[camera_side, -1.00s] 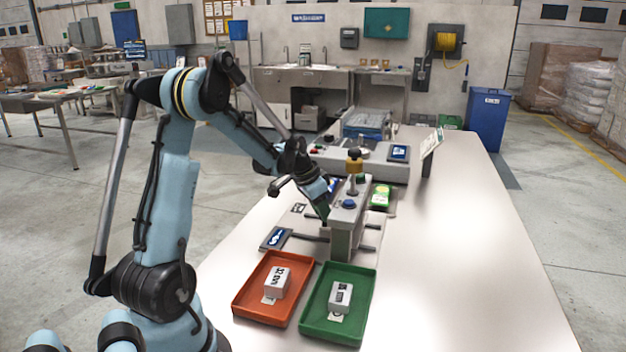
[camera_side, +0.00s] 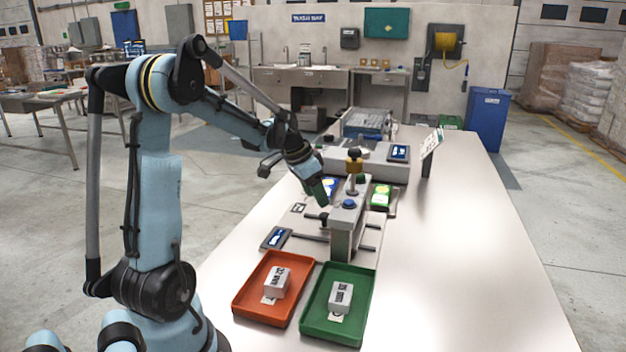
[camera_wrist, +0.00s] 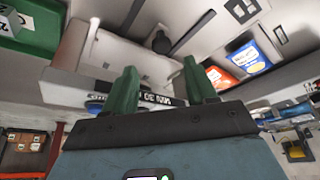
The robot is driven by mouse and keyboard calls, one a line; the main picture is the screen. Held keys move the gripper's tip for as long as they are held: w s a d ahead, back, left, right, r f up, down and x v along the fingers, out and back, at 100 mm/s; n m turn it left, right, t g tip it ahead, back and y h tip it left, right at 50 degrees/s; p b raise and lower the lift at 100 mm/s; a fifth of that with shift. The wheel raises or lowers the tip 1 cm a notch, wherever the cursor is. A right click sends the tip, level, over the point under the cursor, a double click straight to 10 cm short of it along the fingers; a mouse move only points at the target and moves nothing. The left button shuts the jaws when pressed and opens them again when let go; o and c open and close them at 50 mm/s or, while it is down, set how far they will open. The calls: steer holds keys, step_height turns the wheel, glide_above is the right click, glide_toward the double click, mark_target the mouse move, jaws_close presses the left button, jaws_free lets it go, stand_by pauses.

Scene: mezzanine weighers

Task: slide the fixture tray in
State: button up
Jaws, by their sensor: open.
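My gripper (camera_side: 323,196) is open and empty, with its green fingers beside the upper left of a grey block (camera_side: 343,225). The block has a blue button (camera_side: 349,204) on top and straddles two dark rails (camera_side: 307,237). In the wrist view, my gripper (camera_wrist: 160,88) has its two fingers spread in front of the pale grey block (camera_wrist: 130,55); a dark lettered strip (camera_wrist: 158,100) shows between them. Whether the fingers touch the block I cannot tell. No part is clearly marked as the fixture tray, so I cannot single it out.
An orange tray (camera_side: 242,308) and a green tray (camera_side: 368,310) lie in front, each with a small white box. The table's right side (camera_side: 460,250) is clear.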

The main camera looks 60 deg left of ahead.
steer(key=v, duration=0.6)
